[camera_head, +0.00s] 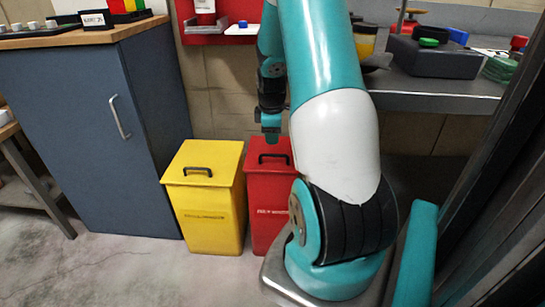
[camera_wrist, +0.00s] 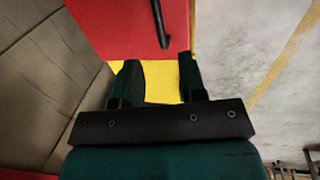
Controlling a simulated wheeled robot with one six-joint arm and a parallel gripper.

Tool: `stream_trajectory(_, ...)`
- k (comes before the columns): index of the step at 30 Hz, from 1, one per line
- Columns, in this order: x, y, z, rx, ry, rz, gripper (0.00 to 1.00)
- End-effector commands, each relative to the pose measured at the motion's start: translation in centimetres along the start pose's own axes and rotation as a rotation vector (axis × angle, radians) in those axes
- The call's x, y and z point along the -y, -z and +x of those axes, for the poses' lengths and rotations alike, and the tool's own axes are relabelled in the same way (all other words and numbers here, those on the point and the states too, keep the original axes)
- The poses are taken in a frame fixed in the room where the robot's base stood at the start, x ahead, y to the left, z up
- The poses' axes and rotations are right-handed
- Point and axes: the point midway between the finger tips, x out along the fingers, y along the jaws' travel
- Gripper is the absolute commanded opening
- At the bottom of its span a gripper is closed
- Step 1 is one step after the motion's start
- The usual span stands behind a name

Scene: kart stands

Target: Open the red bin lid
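The red bin (camera_head: 262,205) stands on the floor beside the yellow bin, partly hidden behind my arm. Its red lid (camera_head: 256,167) lies flat and looks shut, with a black bar handle (camera_head: 273,157) on top. My gripper (camera_head: 271,138) hangs pointing down just above the back of this lid. In the wrist view the red lid (camera_wrist: 105,25) and its black handle (camera_wrist: 160,25) show beyond the fingertips. My gripper also shows there (camera_wrist: 160,68), its two fingers apart and nothing between them. The handle lies ahead of the fingers, not between them.
The yellow bin (camera_head: 208,215) with its own black handle stands directly left of the red one. A blue-grey cabinet (camera_head: 90,140) is further left. A grey worktop (camera_head: 435,88) with several items is at the right. Open floor lies in front of the bins.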

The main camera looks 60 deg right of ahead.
Motion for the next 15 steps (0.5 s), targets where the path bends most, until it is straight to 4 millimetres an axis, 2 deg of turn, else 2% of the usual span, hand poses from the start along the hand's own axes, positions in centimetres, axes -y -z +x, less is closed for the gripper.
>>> stream_trajectory(1,0.1,0.0,1.7,0.001,0.004,0.000,0.38)
stream_trajectory(6,0.1,0.0,5.1,0.000,0.002,0.001,0.38)
stream_trajectory(10,0.1,0.0,6.8,0.000,0.002,0.001,0.38)
stream_trajectory(15,0.0,0.0,7.8,0.000,0.001,0.001,0.38)
